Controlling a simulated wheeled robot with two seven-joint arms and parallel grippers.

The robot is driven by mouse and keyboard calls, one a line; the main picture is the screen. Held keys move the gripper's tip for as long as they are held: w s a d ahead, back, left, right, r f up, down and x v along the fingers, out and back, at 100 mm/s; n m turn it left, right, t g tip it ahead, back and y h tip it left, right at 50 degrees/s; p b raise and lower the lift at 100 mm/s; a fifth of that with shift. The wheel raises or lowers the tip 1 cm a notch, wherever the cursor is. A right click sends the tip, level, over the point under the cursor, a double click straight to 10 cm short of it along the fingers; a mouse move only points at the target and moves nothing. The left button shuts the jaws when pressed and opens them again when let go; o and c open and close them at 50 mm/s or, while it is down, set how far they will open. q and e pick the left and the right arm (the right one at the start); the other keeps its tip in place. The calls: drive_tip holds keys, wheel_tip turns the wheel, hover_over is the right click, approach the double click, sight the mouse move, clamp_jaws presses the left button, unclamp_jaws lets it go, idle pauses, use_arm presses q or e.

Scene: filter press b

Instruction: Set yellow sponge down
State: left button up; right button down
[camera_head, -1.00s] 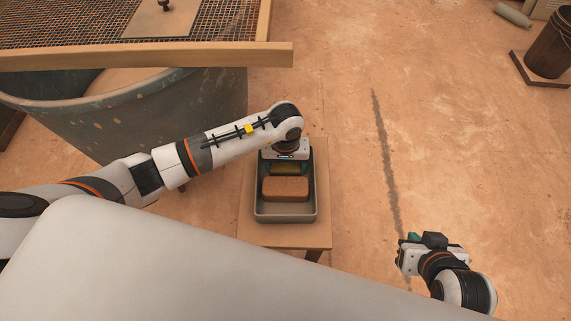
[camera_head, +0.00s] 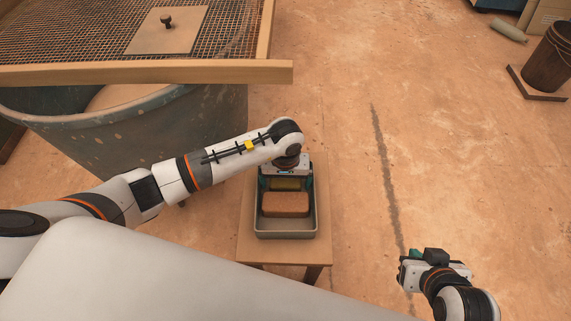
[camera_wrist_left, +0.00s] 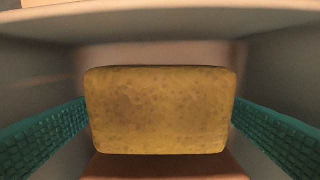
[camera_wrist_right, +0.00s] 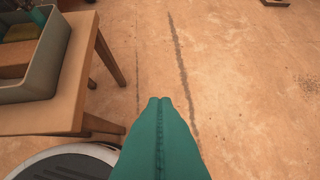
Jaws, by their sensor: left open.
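The yellow sponge (camera_head: 285,184) lies inside the grey tray (camera_head: 286,236), at its far end, behind a brown block (camera_head: 286,205). My left gripper (camera_head: 285,181) reaches down into the tray from above, its teal fingers open on either side of the sponge. In the left wrist view the sponge (camera_wrist_left: 160,110) sits level between the two pads, with hardly any gap visible at its sides. My right gripper (camera_head: 411,262) is off to the right, away from the tray. In the right wrist view its teal fingers (camera_wrist_right: 160,102) are together with nothing between them.
The tray stands on a small wooden table (camera_head: 250,250). A large tub (camera_head: 165,135) with a wood-framed mesh screen (camera_head: 100,35) on top stands at the left, close to my left arm. A bucket (camera_head: 548,62) is far right. The floor between is clear.

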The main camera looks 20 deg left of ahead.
sight(286, 180)
use_arm(q)
wheel_tip(286, 180, up, 7)
drive_tip(key=shift+w+r+p, duration=0.1)
drive_tip(key=shift+p, duration=0.7)
wheel_tip(286, 180, up, 5)
drive_tip(key=shift+f+p, duration=0.1)
drive_tip(key=shift+p, duration=0.25)
use_arm(e)
drive_tip(key=s+d+g+h, duration=0.1)
drive_tip(key=s+d+g, duration=0.1)
drive_tip(key=s, duration=0.4)
drive_tip(key=shift+s+f+g, duration=0.15)
drive_tip(key=shift+f+g, duration=0.1)
drive_tip(key=shift+g, duration=0.65)
